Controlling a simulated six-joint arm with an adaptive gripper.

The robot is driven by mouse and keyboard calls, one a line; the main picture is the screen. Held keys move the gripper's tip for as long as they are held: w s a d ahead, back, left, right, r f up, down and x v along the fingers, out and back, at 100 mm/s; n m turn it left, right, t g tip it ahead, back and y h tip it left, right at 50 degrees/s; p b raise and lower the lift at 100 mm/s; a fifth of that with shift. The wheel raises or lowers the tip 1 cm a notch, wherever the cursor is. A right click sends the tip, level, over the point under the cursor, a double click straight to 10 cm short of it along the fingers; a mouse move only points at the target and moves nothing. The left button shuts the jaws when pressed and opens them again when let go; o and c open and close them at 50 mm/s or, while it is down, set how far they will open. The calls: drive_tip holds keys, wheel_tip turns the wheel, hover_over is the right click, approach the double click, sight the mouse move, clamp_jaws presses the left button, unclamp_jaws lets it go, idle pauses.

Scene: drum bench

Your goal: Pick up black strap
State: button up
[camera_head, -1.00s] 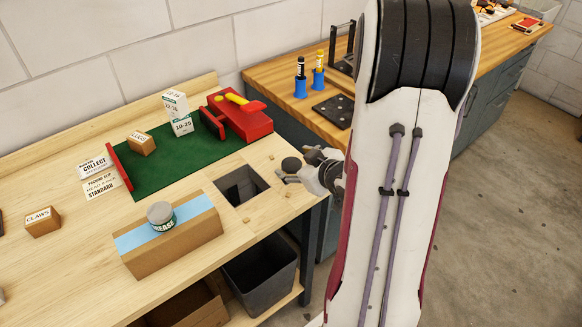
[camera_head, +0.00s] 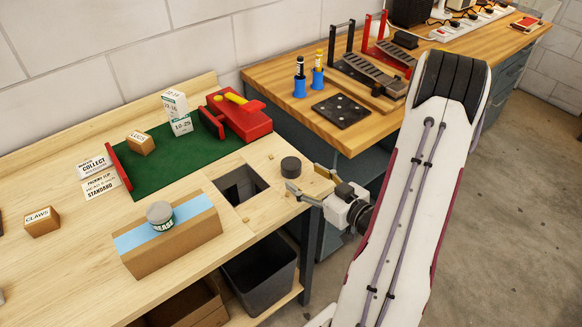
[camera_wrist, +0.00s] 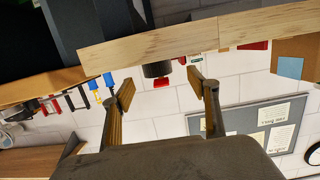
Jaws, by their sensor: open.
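A short, round black piece (camera_head: 290,166), which looks like a rolled strap, stands on the light wooden bench near its right edge, just right of the square hole (camera_head: 241,187). It also shows as a dark cylinder in the upside-down wrist view (camera_wrist: 157,70). My gripper (camera_head: 305,178) is open at the bench's right edge, with its fingers spread toward the black piece. In the wrist view the two fingers (camera_wrist: 162,86) frame the black piece from either side, with nothing held. Whether any finger touches it I cannot tell.
A grease tin (camera_head: 160,214) stands on a box left of the hole. A red vise-like block (camera_head: 240,118) and a green mat (camera_head: 160,160) lie behind. A dark bin (camera_head: 262,275) sits below. A second bench (camera_head: 300,110) holds bottles and stands.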

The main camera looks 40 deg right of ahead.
sight(298, 171)
drive_tip(key=shift+w, duration=0.1)
idle(0.3)
drive_tip(key=shift+x, duration=1.25)
drive_tip(key=shift+d+x, duration=0.15)
drive_tip(key=shift+x, duration=1.1)
drive_tip(key=shift+d+x, duration=0.15)
drive_tip(key=shift+x, duration=1.15)
drive_tip(key=c, duration=1.2)
